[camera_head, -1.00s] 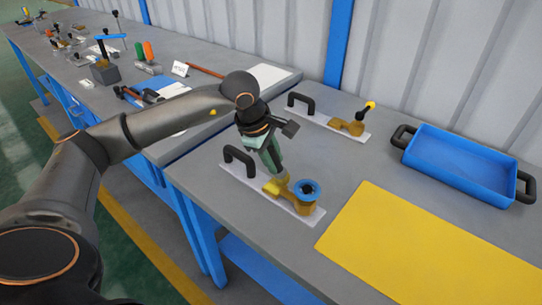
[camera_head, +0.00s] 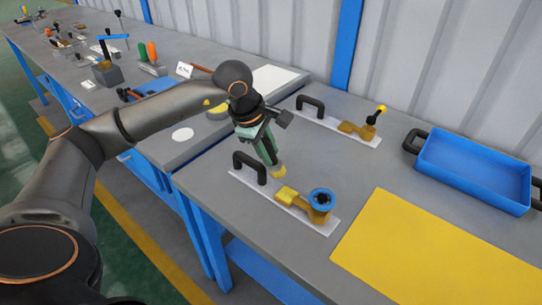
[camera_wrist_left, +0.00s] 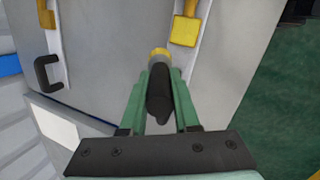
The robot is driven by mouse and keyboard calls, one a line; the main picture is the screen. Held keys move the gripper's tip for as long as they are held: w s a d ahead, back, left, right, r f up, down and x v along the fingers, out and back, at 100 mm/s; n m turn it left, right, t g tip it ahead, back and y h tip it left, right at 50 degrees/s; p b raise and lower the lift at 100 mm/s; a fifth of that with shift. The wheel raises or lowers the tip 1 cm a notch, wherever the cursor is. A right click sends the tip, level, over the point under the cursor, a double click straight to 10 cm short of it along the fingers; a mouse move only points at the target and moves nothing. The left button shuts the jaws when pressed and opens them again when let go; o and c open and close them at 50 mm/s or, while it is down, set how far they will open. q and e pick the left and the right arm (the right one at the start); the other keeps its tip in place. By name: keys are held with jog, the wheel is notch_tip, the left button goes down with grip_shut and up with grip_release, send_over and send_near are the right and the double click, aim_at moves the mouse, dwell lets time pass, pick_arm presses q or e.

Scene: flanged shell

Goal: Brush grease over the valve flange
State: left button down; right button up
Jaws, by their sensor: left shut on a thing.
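My left gripper (camera_head: 268,153) is shut on a brush with a dark handle (camera_wrist_left: 159,95) and a yellow tip (camera_head: 278,172). The tip points down, beside the near valve and apart from it in the head view. The near valve (camera_head: 318,212) is brass with a blue ring on top and lies on a white plate (camera_head: 243,178) with a black handle. Its square flange end (camera_head: 287,195) is bright yellow and faces the brush; it also shows in the wrist view (camera_wrist_left: 184,31). My right gripper is not in view.
A second brass valve (camera_head: 355,129) with a yellow-tipped lever lies on another handled plate behind. A blue tray (camera_head: 475,165) and a yellow mat (camera_head: 440,255) are at the right. A white disc (camera_head: 182,134) and a yellow round item (camera_head: 218,109) are on the left bench.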

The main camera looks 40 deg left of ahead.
pick_arm(q)
jog(key=shift+d+r+p, duration=0.25)
jog(key=shift+r+p, duration=0.25)
jog(key=shift+r, duration=0.75)
jog(key=shift+a+r, duration=0.1)
jog(key=shift+r, duration=0.25)
jog(key=shift+r+p, duration=0.7)
jog(key=shift+p, duration=0.05)
jog(key=shift+r+p, duration=0.55)
jog(key=shift+r, duration=0.35)
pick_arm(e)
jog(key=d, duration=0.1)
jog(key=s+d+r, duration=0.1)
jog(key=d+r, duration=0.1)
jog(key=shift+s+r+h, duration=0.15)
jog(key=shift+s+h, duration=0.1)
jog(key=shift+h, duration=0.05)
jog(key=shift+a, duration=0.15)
